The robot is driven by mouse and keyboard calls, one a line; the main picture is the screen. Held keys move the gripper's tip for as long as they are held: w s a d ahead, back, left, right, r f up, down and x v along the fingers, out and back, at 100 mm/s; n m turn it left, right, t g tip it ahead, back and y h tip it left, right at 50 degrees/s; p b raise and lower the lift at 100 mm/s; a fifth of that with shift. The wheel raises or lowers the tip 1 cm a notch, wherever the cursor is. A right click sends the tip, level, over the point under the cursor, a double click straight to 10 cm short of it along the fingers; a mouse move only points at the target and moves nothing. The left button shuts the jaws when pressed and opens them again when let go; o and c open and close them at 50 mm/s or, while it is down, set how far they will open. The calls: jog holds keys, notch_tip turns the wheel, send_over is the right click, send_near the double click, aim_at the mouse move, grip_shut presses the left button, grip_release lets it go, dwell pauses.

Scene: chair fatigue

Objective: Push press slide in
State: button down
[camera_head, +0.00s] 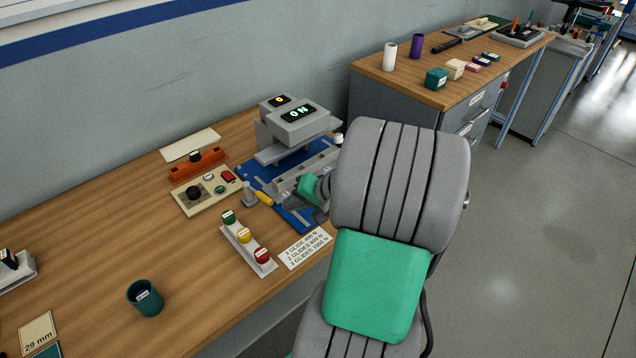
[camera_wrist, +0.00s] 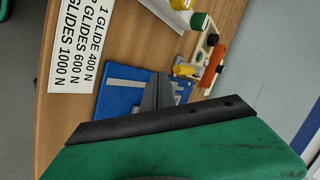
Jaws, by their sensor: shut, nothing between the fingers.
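The press (camera_head: 295,118) stands on a blue base (camera_head: 255,178) at the bench's back right, with a grey head and a lit display reading "ON". A grey slide part (camera_head: 290,178) lies low at its front. My gripper (camera_wrist: 160,80) is shut and empty, pointing at the blue base (camera_wrist: 120,92) in the wrist view. In the head view, my green and grey wrist is right at the front of the press, and my forearm hides the press's right side. I cannot tell whether the fingertips touch the slide.
A rack of green, yellow and red pieces (camera_head: 247,248) and a printed card (camera_head: 304,247) lie in front of the press. A control panel (camera_head: 207,191) and an orange holder (camera_head: 198,168) are to its left. A teal cup (camera_head: 145,297) stands farther left.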

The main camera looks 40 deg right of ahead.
aim_at(310, 167)
jog(key=d+m, duration=0.1)
jog(key=d, duration=0.1)
jog(key=s+d+f+m+t, duration=0.1)
jog(key=d, duration=0.1)
jog(key=s+d+m+t, duration=0.1)
jog(key=d, duration=0.1)
jog(key=shift+d+f+h+b, duration=0.3)
jog(key=shift+d+f+b, duration=0.05)
jog(key=shift+d+f, duration=0.05)
jog(key=s+d+m+t, duration=0.1)
jog(key=d, duration=0.1)
jog(key=s+d+m+t+h, duration=0.1)
jog(key=s+d+m, duration=0.1)
jog(key=d, duration=0.1)
jog(key=s+d+r+m+t+h, duration=0.1)
jog(key=d, duration=0.1)
jog(key=shift+s+d+m+t+b, duration=0.15)
jog(key=shift+d+m+t+b, duration=0.25)
jog(key=shift+w+h, duration=0.2)
jog(key=shift+h, duration=0.1)
jog(key=x, duration=0.8)
jog(key=r+p+x, duration=0.1)
jog(key=x, duration=0.3)
jog(key=shift+w+a, duration=0.15)
jog(key=shift+w, duration=0.3)
jog(key=shift+w+f, duration=0.1)
jog(key=shift+w, duration=0.3)
